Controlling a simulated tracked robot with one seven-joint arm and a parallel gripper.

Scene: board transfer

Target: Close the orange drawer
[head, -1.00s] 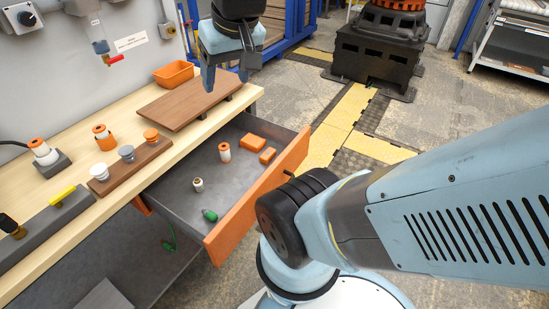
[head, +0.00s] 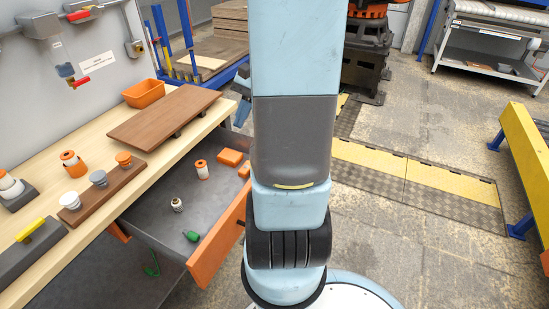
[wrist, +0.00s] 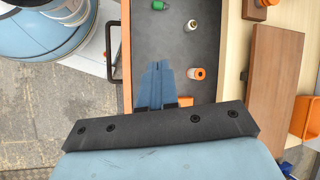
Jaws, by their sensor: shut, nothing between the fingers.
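The orange drawer (head: 222,240) is pulled out from under the wooden workbench, with its grey inside showing. Its orange front also shows as an upright strip in the wrist view (wrist: 127,60). My gripper (wrist: 158,68) is shut and empty, its fingers over the drawer's inside, just right of the front panel in the wrist view. Its height over the drawer floor is hard to tell. In the head view my arm hides most of the gripper and part of the drawer front.
The drawer holds an orange-and-white cylinder (head: 202,169), a small pale cylinder (head: 177,205), a green item (head: 191,236) and orange blocks (head: 230,157). A brown board (head: 165,117) and an orange bin (head: 144,93) are on the bench (head: 150,172).

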